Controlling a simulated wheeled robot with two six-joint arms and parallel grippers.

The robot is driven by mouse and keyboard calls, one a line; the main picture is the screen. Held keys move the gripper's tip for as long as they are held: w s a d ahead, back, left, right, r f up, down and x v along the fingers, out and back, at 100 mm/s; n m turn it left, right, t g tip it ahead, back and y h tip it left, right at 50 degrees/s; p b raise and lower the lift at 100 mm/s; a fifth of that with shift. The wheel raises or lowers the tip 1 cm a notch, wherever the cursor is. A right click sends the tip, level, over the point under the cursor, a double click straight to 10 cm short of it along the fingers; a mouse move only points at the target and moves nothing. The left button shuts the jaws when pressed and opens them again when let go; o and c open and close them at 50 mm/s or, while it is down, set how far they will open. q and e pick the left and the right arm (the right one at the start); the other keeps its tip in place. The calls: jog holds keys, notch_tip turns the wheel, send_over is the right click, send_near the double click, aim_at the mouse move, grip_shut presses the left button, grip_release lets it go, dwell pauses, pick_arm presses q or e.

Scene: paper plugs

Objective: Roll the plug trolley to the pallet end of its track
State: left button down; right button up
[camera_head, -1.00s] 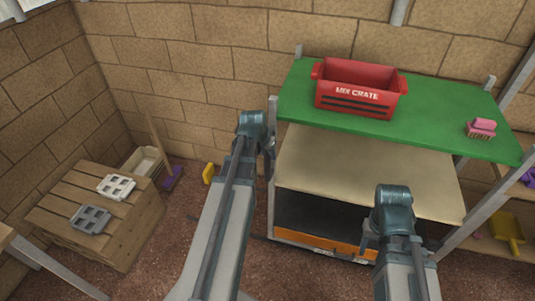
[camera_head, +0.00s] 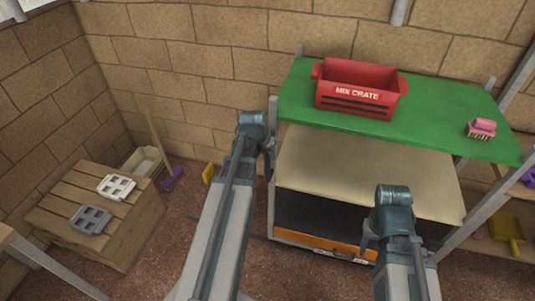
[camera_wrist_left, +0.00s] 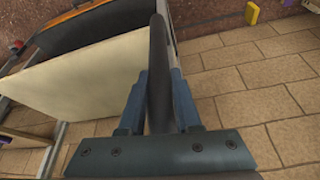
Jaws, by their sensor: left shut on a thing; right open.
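The plug trolley seems to be the wheeled-looking unit with a pale board (camera_head: 360,165) above a dark front and an orange lower edge (camera_head: 318,243), below the green top; its wheels and track are not clear to me. My left gripper (camera_head: 270,148) is at its left side. In the left wrist view, my left gripper (camera_wrist_left: 160,105) is shut on a dark upright bar (camera_wrist_left: 158,62) beside the pale board (camera_wrist_left: 90,82). My right gripper (camera_head: 366,238) is open and empty before the unit's front right.
A red mix crate (camera_head: 358,92) and a pink brush (camera_head: 481,128) sit on the green top (camera_head: 430,115). A white tray (camera_head: 117,186) and a grey tray (camera_head: 91,219) lie on the pallet stack. A yellow block (camera_head: 208,173) is by the wall.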

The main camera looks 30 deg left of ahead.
dwell(0.4)
pick_arm(q)
jog(key=s+a, duration=0.4)
jog(key=a, duration=1.3)
jog(key=s+a, duration=0.4)
jog(key=a, duration=1.4)
jog(key=s+a, duration=0.4)
jog(key=a, duration=1.3)
jog(key=shift+s+a, duration=0.15)
jog(key=shift+s, duration=0.2)
jog(key=c, duration=0.6)
grip_release()
jog(key=shift+r, duration=0.15)
jog(key=p+v, duration=1.2)
jog(key=v, duration=0.1)
jog(key=shift+r+p, duration=0.2)
jog(key=shift+p, duration=0.2)
jog(key=shift+s, duration=0.1)
